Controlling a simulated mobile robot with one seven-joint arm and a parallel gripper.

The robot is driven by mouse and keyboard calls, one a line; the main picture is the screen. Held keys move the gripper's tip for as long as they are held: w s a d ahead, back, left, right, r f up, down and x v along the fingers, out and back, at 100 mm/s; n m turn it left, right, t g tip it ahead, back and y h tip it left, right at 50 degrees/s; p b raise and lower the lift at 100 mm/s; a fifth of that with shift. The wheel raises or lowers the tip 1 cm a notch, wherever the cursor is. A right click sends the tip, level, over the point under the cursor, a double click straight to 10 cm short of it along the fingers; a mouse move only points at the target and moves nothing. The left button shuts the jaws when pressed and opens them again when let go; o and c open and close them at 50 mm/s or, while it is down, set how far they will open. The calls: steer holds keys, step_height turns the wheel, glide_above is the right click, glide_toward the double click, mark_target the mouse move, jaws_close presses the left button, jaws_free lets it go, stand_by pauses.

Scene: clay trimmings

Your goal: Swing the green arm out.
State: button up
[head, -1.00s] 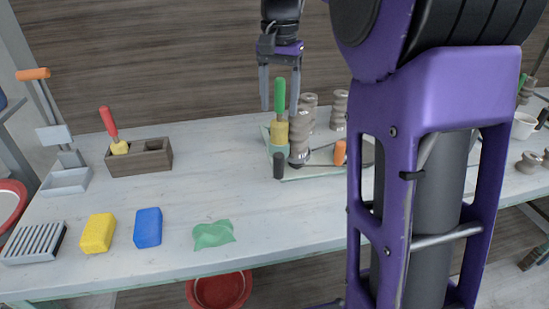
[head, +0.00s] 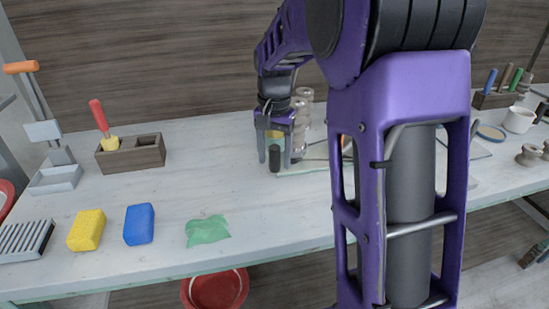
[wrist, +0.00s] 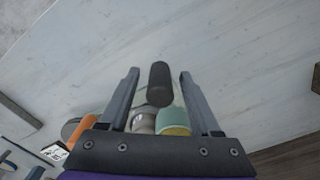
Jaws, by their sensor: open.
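A dark upright knob (head: 275,158) stands at the near left corner of the pale green-edged tray (head: 310,168). In the wrist view the knob (wrist: 159,84) lies between the fingers of my gripper (wrist: 158,75), with a gap on each side. My gripper (head: 275,155) is open and points down around it. A green round part (wrist: 170,117) with yellow below it shows just behind the knob; the green also shows in the head view (head: 276,142). I cannot tell how the green part joins the knob. My gripper and arm hide much of the tray.
Stacked grey-brown clay pieces (head: 300,125) stand close right of my gripper. A yellow sponge (head: 86,230), a blue sponge (head: 139,224) and a green cloth (head: 207,230) lie in front.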

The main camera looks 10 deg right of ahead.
jaws_close()
stand_by(0.4)
stand_by(1.1)
